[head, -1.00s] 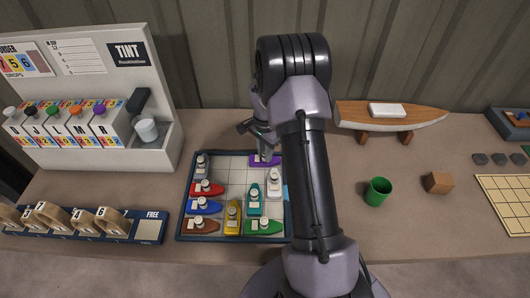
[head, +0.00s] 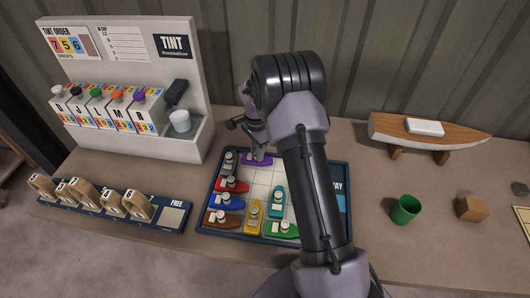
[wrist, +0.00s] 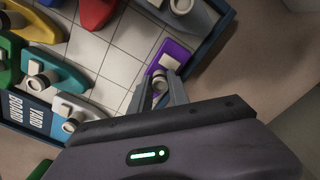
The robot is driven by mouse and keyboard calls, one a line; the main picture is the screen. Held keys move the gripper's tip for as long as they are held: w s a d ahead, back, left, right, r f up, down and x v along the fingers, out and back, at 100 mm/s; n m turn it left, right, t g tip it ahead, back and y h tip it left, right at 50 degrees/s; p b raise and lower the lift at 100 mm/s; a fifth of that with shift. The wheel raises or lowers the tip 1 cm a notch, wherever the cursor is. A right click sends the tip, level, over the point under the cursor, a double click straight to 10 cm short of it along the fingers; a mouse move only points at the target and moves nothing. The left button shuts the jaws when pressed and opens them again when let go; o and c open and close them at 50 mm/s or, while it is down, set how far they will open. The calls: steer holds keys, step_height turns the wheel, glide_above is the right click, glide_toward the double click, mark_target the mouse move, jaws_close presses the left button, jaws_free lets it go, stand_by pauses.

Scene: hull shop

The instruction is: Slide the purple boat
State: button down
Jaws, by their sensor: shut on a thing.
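The purple boat (head: 257,159) sits in the back row of the square-tiled board (head: 210,232), close to a grey boat (head: 229,162) in the back left corner. My gripper (head: 260,152) reaches down to it from above, partly covered by my arm. In the wrist view, my gripper (wrist: 160,88) is shut on the post of the purple boat (wrist: 178,54). A grey boat (wrist: 192,14) lies just beyond it there. Red (head: 231,185), blue (head: 226,202), brown (head: 221,219), yellow (head: 254,214), teal (head: 277,202) and green (head: 282,229) boats stand on the board.
A white boat (wrist: 73,113) shows in the wrist view; my arm hides it in the head view. Tiles mid-board are bare. The tint stand (head: 185,70) is back left, the numbered rack (head: 150,210) front left. A green cup (head: 405,209) and wooden block (head: 472,208) are right.

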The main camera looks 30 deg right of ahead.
steer(key=c, duration=1.3)
jaws_free()
steer(key=shift+o, duration=0.2)
step_height(320, 180, up, 18)
steer(key=p, duration=0.5)
steer(key=shift+f, duration=0.25)
